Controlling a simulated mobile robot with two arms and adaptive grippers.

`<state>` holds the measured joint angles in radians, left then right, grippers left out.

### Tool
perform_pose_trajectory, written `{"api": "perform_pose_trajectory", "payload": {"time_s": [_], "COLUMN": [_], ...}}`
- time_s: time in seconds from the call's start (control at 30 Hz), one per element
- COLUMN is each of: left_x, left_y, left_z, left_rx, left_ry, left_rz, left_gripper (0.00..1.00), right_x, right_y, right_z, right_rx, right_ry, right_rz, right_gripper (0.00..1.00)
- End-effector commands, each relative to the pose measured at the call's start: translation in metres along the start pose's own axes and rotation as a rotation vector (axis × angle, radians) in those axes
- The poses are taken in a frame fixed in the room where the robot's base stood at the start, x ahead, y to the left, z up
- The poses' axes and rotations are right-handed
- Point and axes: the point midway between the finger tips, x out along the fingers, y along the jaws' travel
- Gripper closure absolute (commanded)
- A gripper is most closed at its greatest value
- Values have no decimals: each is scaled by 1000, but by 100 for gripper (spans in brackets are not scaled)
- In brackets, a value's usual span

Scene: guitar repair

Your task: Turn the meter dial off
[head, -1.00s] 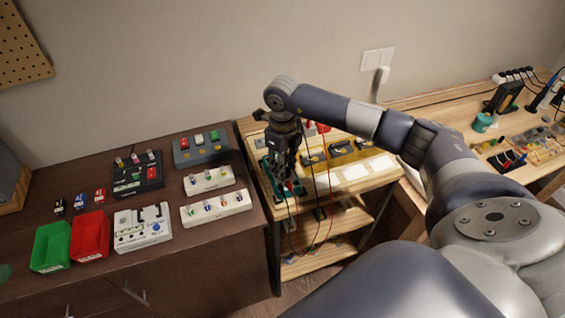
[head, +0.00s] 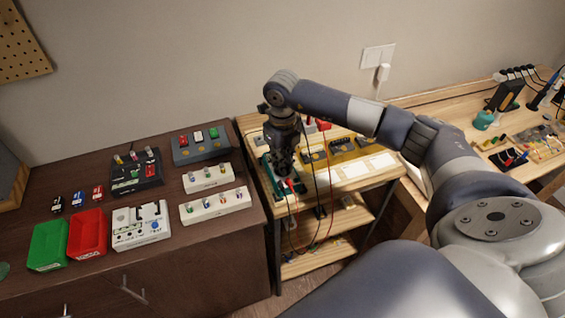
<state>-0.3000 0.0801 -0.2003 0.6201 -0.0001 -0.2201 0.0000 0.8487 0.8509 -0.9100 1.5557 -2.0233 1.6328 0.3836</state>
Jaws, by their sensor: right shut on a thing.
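The meter (head: 292,187) is a dark green-edged box on the left end of the wooden shelf unit, with red and black leads at its near end. My right gripper (head: 283,172) points down onto it from above, its fingers shut at the meter's face. The dial itself is hidden behind the fingers, so its setting cannot be read. My left gripper is not in view.
Several small pedal-like boxes (head: 342,146) and white cards (head: 355,170) lie right of the meter. Red and black leads (head: 330,187) hang over the shelf's front. The dark cabinet (head: 150,260) at left holds a green bin (head: 48,246), a red bin (head: 87,234) and switch boxes.

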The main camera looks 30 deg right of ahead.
Motion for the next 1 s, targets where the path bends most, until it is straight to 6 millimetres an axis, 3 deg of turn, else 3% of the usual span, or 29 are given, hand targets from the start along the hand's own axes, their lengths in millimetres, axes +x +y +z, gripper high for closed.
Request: {"api": "perform_pose_trajectory", "payload": {"time_s": [0.5,1.0], "left_x": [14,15], "left_y": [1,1], "left_z": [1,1], "left_rx": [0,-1], "left_ry": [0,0], "left_rz": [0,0], "left_gripper": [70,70], "right_x": [0,-1], "right_y": [0,0], "right_z": [1,1], "right_rx": [331,400], "right_ry": [-3,-2], "right_rz": [0,0], "right_gripper": [100,100]}}
